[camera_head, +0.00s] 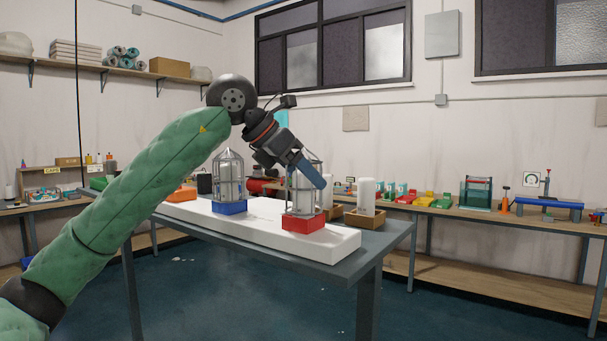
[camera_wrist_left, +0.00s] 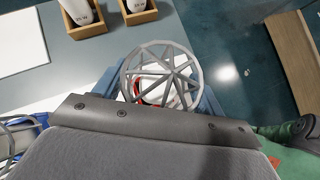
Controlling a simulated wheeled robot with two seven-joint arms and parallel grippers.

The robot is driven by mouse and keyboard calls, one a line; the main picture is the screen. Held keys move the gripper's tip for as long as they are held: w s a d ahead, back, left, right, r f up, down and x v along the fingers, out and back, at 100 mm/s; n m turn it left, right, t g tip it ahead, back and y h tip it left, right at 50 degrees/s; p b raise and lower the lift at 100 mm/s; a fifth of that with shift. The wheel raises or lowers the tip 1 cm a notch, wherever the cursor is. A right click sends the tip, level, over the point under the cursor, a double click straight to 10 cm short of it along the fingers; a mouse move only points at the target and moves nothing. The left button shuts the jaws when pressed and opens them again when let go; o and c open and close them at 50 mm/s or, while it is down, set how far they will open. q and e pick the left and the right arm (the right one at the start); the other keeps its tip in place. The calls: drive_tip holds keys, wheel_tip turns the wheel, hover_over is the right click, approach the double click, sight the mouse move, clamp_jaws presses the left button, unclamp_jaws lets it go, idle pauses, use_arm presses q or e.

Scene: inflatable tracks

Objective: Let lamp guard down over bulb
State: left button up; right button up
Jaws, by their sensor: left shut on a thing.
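My left gripper (camera_head: 312,170) comes down from the upper left. It is shut on a grey wire lamp guard (camera_head: 291,190), near the guard's upper part. The guard stands about upright around a white bulb above a red base (camera_head: 303,223). I cannot tell whether its lower rim touches the base. In the left wrist view, I look down on the guard's star-shaped top (camera_wrist_left: 165,72), with white and red showing through the wires. My right gripper is not in view.
A second caged lamp on a blue base (camera_head: 229,207) stands to the left on the same white slab (camera_head: 262,226). Behind the red base, white cylinders stand in wooden trays (camera_head: 365,220) on the grey table (camera_head: 385,240). A workbench with several items runs along the right wall.

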use_arm(q)
drive_tip(key=shift+f, duration=0.1)
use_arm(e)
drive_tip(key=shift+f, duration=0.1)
use_arm(q)
drive_tip(key=o, duration=1.1)
drive_tip(key=shift+c, duration=0.2)
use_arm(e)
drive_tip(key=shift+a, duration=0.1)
use_arm(q)
drive_tip(key=b+v, duration=0.1)
drive_tip(key=v, duration=0.7)
drive_tip(key=shift+b, duration=0.3)
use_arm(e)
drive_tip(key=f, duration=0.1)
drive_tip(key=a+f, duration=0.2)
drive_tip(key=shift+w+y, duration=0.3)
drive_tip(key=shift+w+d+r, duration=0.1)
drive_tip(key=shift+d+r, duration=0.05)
